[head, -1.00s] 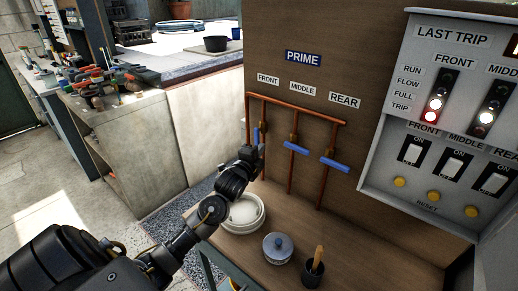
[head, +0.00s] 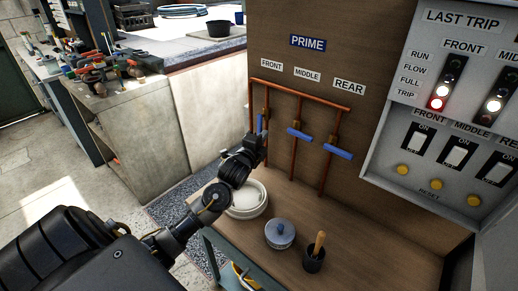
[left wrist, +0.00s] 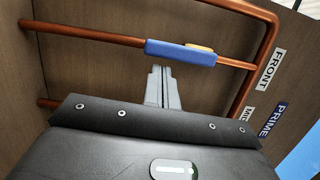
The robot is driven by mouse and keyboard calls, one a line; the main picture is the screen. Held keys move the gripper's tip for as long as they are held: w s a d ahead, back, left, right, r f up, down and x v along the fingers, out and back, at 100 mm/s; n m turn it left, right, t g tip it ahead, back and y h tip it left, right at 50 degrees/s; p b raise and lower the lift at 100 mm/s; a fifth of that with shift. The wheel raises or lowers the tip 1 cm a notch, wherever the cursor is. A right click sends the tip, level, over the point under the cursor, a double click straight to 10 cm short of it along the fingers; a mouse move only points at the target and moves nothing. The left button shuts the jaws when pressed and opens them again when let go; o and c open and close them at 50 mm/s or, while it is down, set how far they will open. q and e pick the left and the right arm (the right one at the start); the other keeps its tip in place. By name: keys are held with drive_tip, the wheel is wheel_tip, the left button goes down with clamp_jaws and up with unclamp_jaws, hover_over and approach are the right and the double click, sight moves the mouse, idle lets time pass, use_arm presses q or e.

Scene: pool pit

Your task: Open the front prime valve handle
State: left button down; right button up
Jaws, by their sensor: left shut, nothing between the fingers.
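The front prime valve handle (head: 260,123) is blue and stands nearly upright, in line with its copper pipe under the FRONT label (head: 271,64). In the left wrist view the blue handle (left wrist: 181,52) lies along the pipe, with a bit of brass valve behind it. My left gripper (head: 263,139) is shut and empty at the handle's lower end. In the left wrist view its closed fingertips (left wrist: 160,70) sit close beside the handle; I cannot tell whether they touch it. My right gripper is not in view.
The middle handle (head: 300,135) and rear handle (head: 338,152) lie crosswise to their pipes. A switch panel (head: 390,150) is at right.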

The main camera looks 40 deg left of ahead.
use_arm(q)
drive_tip(key=s+d+b, duration=0.1)
drive_tip(key=s+d, duration=0.4)
drive_tip(key=s, duration=0.5)
